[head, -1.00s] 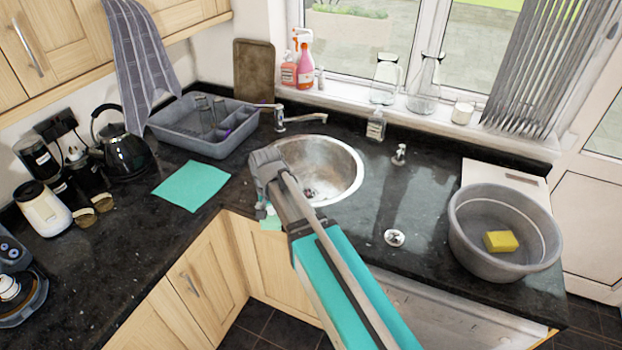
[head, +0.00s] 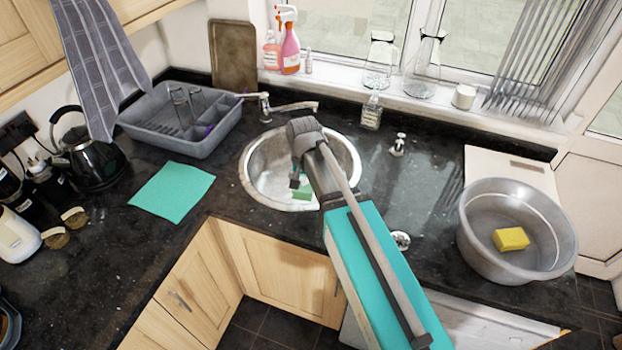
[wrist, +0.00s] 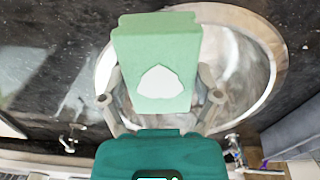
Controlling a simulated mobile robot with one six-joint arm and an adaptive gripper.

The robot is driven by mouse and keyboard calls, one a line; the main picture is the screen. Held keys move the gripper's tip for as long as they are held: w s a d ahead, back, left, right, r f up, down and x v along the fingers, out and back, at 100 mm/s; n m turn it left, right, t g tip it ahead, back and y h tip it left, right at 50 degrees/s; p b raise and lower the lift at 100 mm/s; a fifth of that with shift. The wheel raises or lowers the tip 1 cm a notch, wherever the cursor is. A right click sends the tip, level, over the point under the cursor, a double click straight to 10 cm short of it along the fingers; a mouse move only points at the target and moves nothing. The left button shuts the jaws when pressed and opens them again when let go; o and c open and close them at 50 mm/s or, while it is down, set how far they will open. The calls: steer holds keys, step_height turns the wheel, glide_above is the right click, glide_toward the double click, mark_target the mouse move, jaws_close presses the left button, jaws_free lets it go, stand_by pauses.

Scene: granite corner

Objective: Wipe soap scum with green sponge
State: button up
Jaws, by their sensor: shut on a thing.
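My gripper (head: 297,182) is over the round steel sink (head: 252,170) in the head view. It is shut on a green sponge (head: 303,194), partly hidden by my arm. In the wrist view the light green sponge (wrist: 157,45) sits between the two fingers of my gripper (wrist: 160,98), with a white patch on its face. The sink (wrist: 268,40) lies behind it there. Pale, cloudy smears (wrist: 245,75) show on the basin's inside; I cannot tell whether they are soap scum or reflections. I cannot tell whether the sponge touches the basin.
A faucet (head: 290,107) stands behind the sink. A grey dish rack (head: 150,127) and teal cloth (head: 172,192) lie to the left. A grey tub (head: 478,245) with a yellow sponge (head: 511,239) stands at the right. Glass jugs and bottles line the windowsill.

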steer(key=shift+w+a, duration=0.1)
steer(key=shift+w, duration=0.55)
steer(key=w+d+f+m+b, duration=0.2)
steer(key=w+b, duration=0.1)
steer(key=w, duration=0.9)
step_height(320, 180, down, 14)
steer(key=w+b, duration=0.1)
steer(key=b, duration=1.2)
steer(key=shift+w+d, duration=0.25)
steer(key=shift+w, duration=0.15)
steer(key=shift+f, duration=0.15)
steer(key=shift+f+b, duration=2.9)
steer(key=shift+b, duration=0.2)
steer(key=shift+f+b, duration=1)
steer(key=shift+d, duration=0.1)
